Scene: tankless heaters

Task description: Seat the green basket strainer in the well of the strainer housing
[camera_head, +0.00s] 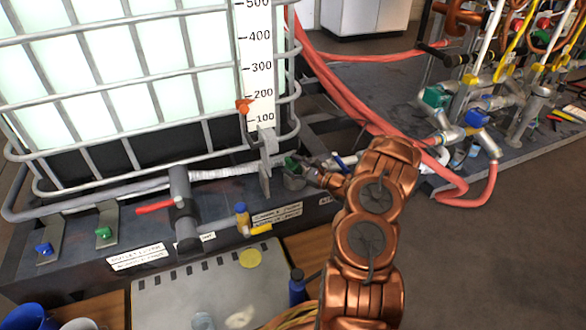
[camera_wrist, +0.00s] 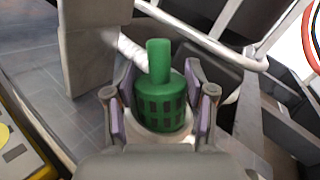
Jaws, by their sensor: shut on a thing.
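The green basket strainer (camera_wrist: 162,98) stands upright between the two purple-padded fingers of my gripper (camera_wrist: 160,105), which is shut on it. It has a narrow round stem on top and a wider slotted body. A pale curved rim (camera_wrist: 150,134) shows at its foot in the wrist view. In the head view a bit of the green strainer (camera_head: 291,163) shows at the top of the grey cup-like strainer housing (camera_head: 293,182), beside my gripper (camera_head: 312,170). How deep the strainer sits in the well is hidden.
A grey upright bracket (camera_head: 265,165) stands just left of the housing, before the caged white tank (camera_head: 130,80). Red hoses (camera_head: 350,100) run behind my arm. A pipe with a red-handled valve (camera_head: 155,207) lies to the left. Open floor (camera_head: 500,250) lies to the right.

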